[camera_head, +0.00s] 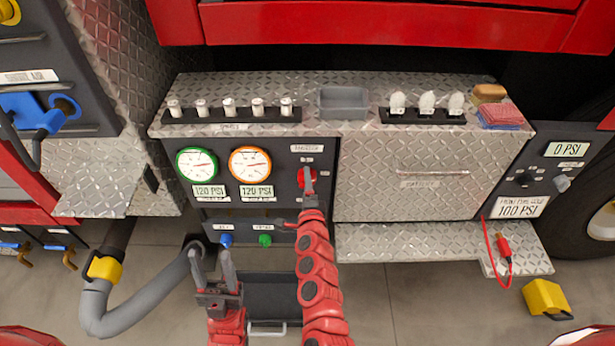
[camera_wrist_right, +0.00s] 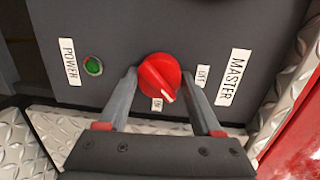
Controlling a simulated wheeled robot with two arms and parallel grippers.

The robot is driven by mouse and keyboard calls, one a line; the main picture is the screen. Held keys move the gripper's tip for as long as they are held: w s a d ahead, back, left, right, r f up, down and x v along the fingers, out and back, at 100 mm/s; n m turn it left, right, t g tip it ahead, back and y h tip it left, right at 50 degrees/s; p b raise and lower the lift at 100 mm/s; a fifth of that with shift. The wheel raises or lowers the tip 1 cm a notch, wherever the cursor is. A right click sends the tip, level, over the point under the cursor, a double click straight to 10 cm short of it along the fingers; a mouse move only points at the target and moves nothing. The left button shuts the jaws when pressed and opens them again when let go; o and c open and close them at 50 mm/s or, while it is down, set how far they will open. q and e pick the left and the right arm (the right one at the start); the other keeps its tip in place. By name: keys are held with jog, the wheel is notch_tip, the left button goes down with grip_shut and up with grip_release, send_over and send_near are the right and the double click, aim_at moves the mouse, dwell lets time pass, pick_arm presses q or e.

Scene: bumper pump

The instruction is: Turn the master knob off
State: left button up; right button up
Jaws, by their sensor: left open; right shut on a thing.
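The red master knob (camera_wrist_right: 158,73) sits on the dark panel between my right gripper's fingers (camera_wrist_right: 160,80) in the right wrist view. Its white pointer mark lies beside a small white label (camera_wrist_right: 157,104) and short of the OFF label (camera_wrist_right: 203,76). A MASTER label (camera_wrist_right: 234,77) is beside it. In the head view the knob (camera_head: 301,176) is partly hidden by my right gripper (camera_head: 308,184), which is shut on it. My left gripper (camera_head: 212,266) is open and empty, low in front of the panel.
A green power light (camera_wrist_right: 93,66) is near the knob. Two gauges (camera_head: 197,164) (camera_head: 250,164) are to its left. A blue knob (camera_head: 226,240) and green knob (camera_head: 265,240) are below. A diamond-plate ledge (camera_head: 430,242) juts out at right, with a grey hose (camera_head: 130,318) at left.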

jog(key=n+p, duration=0.5)
jog(key=shift+r+h, duration=0.25)
jog(key=shift+h, duration=0.05)
jog(key=shift+a+f+n+p, duration=0.15)
jog(key=shift+n+p, duration=0.75)
jog(key=shift+f+n+h+p, duration=0.1)
jog(key=shift+n+h+p, duration=0.3)
jog(key=shift+n, duration=0.3)
jog(key=o, duration=1.4)
jog(key=shift+c, duration=0.2)
jog(key=shift+s, duration=0.1)
